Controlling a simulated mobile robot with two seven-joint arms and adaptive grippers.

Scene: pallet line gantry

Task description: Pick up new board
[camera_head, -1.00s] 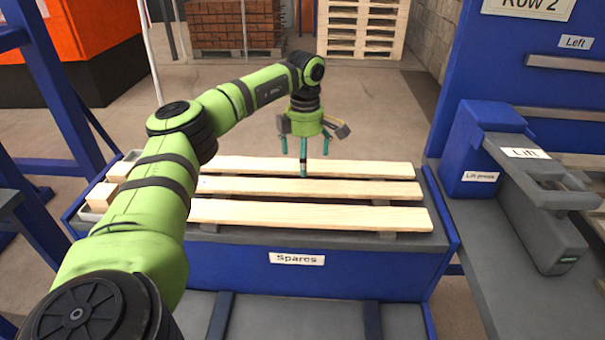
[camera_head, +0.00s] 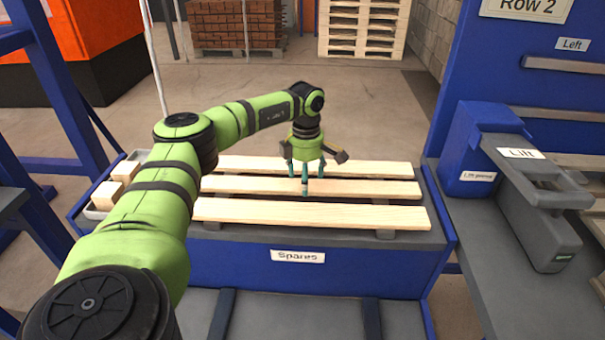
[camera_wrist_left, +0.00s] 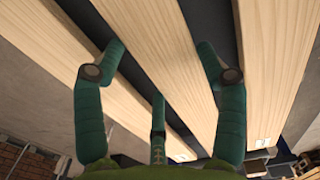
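Three pale wooden boards lie side by side on the blue "Spares" stand: a front board (camera_head: 320,214), a middle board (camera_head: 375,188) and a back board (camera_head: 370,168). My left gripper (camera_head: 304,185) points straight down over the middle board. Its teal fingers are spread and empty. In the left wrist view the gripper (camera_wrist_left: 160,62) has its two outer fingers on either side of a board (camera_wrist_left: 165,45), beside the dark gaps, with a third finger nearer the camera. I cannot tell whether any fingertip touches wood. My right gripper is not in view.
A grey tray with wooden blocks (camera_head: 107,195) stands at the stand's left end. A blue box (camera_head: 475,165) and a grey "Lift" unit (camera_head: 535,200) stand to the right. Blue frame posts (camera_head: 60,100) rise at the left.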

